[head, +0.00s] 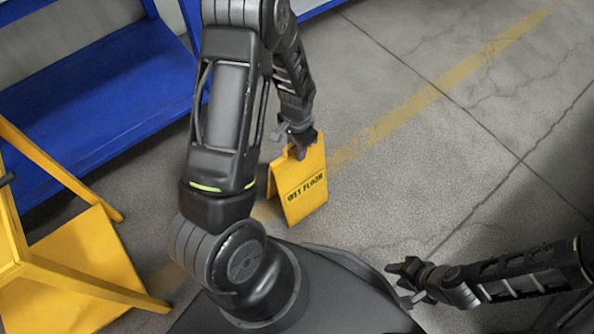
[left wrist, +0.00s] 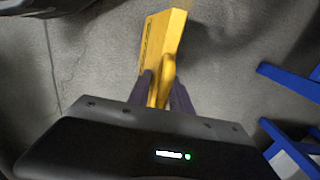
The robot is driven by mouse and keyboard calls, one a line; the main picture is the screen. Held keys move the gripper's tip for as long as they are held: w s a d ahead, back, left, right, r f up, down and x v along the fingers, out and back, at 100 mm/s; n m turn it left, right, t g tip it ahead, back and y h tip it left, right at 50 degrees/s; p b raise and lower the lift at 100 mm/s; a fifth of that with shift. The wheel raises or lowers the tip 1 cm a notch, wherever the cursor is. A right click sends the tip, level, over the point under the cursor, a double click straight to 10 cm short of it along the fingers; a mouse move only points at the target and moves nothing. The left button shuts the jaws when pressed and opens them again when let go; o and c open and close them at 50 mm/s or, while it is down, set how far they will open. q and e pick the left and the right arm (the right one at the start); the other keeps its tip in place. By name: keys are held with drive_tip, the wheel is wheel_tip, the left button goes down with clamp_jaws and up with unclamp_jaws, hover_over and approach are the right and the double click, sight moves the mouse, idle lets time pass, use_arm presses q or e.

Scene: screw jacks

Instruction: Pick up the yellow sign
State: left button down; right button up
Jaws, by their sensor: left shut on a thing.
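The yellow sign (head: 304,188) is a folding A-shaped board with dark "WET FLOOR" lettering. In the head view it is at the middle, over the grey floor. My left gripper (head: 301,150) is at the sign's top edge, shut on it. In the left wrist view the sign (left wrist: 163,42) extends away from between the fingers of my left gripper (left wrist: 164,92). I cannot tell whether the sign's lower edge touches the floor. My right gripper (head: 408,278) is at the lower right, apart from the sign; its fingers are too small to read.
Blue shelving (head: 95,90) stands at the upper left. A yellow frame (head: 75,265) with a flat panel stands at the lower left. A faded yellow line (head: 420,98) crosses the concrete floor. The floor to the right is clear.

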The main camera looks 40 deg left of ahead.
use_arm(q)
wheel_tip(320, 180, up, 10)
drive_tip(key=p, duration=0.3)
drive_tip(key=shift+p, duration=0.35)
idle(0.5)
